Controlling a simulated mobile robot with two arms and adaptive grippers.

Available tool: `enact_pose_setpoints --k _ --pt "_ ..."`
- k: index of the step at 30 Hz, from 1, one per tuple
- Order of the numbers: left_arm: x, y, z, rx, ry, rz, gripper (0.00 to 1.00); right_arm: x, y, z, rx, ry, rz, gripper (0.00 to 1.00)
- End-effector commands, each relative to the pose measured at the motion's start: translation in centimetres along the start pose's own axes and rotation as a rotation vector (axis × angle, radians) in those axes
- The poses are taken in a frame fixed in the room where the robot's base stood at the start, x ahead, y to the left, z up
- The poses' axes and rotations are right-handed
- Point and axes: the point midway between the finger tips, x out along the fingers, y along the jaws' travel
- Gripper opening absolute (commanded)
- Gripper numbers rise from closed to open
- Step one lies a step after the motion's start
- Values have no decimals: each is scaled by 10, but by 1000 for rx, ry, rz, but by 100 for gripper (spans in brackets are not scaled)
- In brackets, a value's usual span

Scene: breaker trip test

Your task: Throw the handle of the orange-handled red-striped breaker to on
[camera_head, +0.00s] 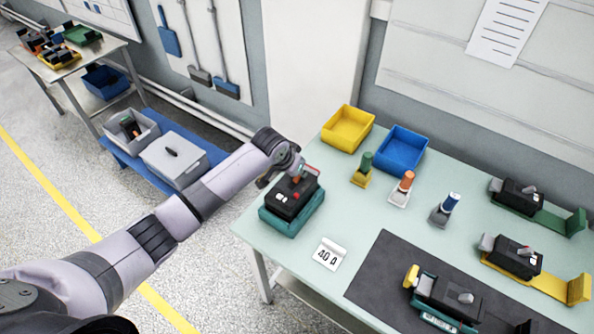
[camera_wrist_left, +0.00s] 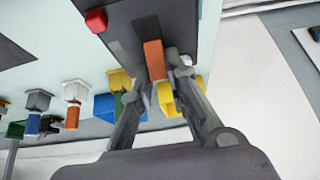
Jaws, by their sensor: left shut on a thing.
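In the head view, a black breaker (camera_head: 288,204) in a teal base (camera_head: 281,222) stands near the table's left edge. It has red and white marks on top; I cannot make out a red stripe clearly. My left gripper (camera_head: 296,174) is at its far end, shut on its orange handle (camera_head: 297,181). In the left wrist view, the orange handle (camera_wrist_left: 154,58) lies between the fingertips of the left gripper (camera_wrist_left: 158,75), beside the dark breaker body (camera_wrist_left: 190,15) with a red button (camera_wrist_left: 96,20). My right gripper is not in view.
A yellow bin (camera_head: 347,128) and a blue bin (camera_head: 402,148) stand behind. Green, orange and blue-topped stands (camera_head: 402,190) are to the right. Other breakers (camera_head: 518,258) stand right, around a dark mat (camera_head: 385,275).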

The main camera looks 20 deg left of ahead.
Motion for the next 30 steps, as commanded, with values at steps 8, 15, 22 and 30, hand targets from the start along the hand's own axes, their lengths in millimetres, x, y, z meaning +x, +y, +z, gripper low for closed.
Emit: enact_pose_setpoints --k 8,15,22,30 --pt "1 0 0 0 -6 0 0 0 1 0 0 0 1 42" --pt "1 0 0 0 -5 0 22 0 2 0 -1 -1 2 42" --pt "0 0 0 0 -5 0 35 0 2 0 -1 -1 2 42" --pt "0 0 0 0 -4 0 35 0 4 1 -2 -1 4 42"
